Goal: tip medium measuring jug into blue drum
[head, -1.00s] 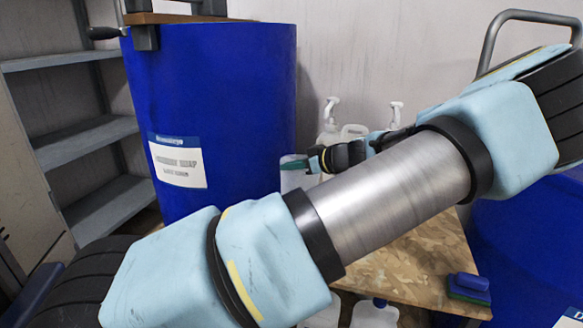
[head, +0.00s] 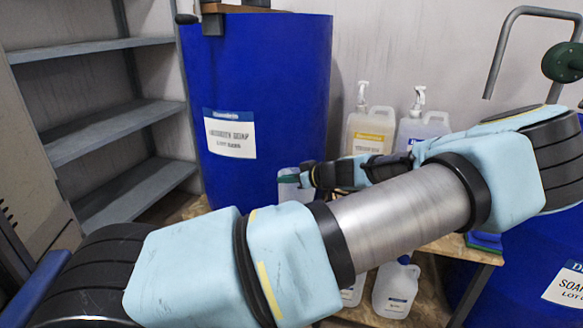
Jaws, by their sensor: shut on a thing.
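A large blue drum (head: 265,105) with a white soap label stands behind my arm, left of centre. My gripper (head: 303,177) is beyond my forearm, near the drum's lower right side, and is small in view. It is shut on a pale measuring jug (head: 289,188), which shows just left of the fingers, in front of the drum. The jug's lower part is hidden behind my arm, and its contents and exact tilt cannot be told. A second blue drum (head: 545,255) with a label is partly in view at the lower right.
Pump bottles (head: 369,132) stand by the wall right of the gripper. A wooden table (head: 455,247) carries a blue block (head: 484,240). White jugs (head: 396,288) stand below. Grey shelves (head: 100,125) are empty at left. A metal handle frame (head: 497,50) rises at right.

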